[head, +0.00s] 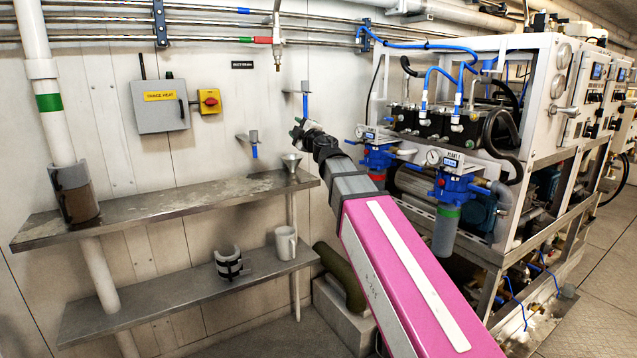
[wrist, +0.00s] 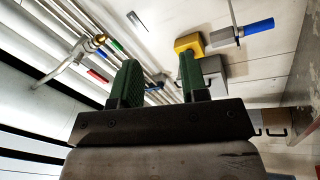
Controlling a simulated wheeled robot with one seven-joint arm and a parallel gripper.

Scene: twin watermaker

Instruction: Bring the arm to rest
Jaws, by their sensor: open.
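My arm stretches from the lower right of the head view up to the wall, its pink link in front. My gripper (head: 301,128) is small there, raised above the upper shelf and left of the blue-headed filter housings. In the wrist view my gripper (wrist: 157,78) shows two green-padded fingers set apart with nothing between them. The wall and its pipes lie beyond the fingers. My arm hides part of the machine frame and the floor behind it.
A steel upper shelf (head: 180,204) and a lower shelf (head: 170,303) run along the wall. A mug (head: 286,243) stands on the lower shelf, a funnel (head: 292,162) at the upper shelf's right end. The watermaker frame (head: 480,249) stands close on the right. Floor is free at far right.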

